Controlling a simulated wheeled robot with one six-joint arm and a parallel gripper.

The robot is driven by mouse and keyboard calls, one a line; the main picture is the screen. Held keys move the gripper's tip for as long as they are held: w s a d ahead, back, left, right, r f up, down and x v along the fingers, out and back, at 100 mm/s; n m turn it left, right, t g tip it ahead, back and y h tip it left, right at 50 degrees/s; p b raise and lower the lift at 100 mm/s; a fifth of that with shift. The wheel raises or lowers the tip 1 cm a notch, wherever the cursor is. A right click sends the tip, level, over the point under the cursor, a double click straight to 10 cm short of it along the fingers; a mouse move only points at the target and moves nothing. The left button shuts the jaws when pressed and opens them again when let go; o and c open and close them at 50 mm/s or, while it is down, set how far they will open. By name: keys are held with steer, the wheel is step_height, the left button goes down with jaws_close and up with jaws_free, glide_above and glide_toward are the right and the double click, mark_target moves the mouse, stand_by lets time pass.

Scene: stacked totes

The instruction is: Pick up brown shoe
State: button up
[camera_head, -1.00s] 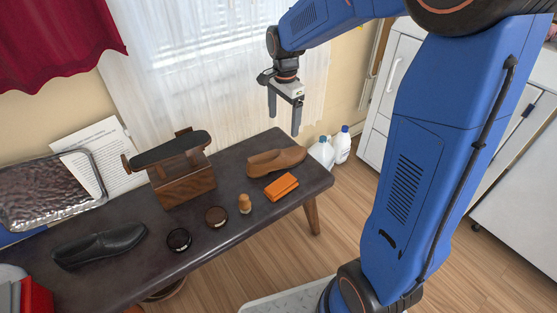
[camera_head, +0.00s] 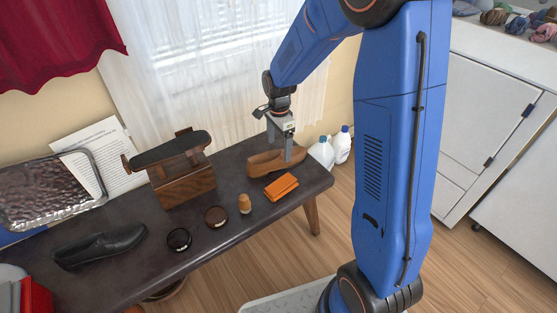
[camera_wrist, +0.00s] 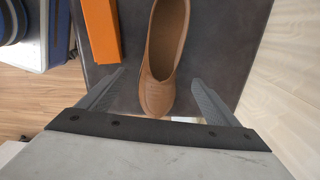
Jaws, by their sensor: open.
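The brown shoe (camera_head: 262,164) lies on the dark bench (camera_head: 228,246) near its right end. In the wrist view the brown shoe (camera_wrist: 160,62) lies lengthwise, its rounded toe between the two fingers. My gripper (camera_head: 279,152) is open and lowered to the shoe, with one finger in front of it in the head view. In the wrist view my gripper (camera_wrist: 158,88) has a finger on each side of the toe, with gaps. Whether a finger touches the shoe I cannot tell.
An orange box-like item (camera_head: 281,187) lies close beside the shoe. A small wooden piece (camera_head: 245,203), two round tins (camera_head: 215,216), a black shoe (camera_head: 100,246) and a wooden stand (camera_head: 182,184) are further left. White bottles (camera_head: 322,152) stand behind the bench's right end.

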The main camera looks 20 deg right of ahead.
mark_target(279, 156)
steer(key=shift+f, duration=3.1)
steer(key=shift+c, duration=0.3)
steer(key=c, duration=1.2)
steer(key=shift+r, duration=0.15)
steer(key=shift+c, duration=0.3)
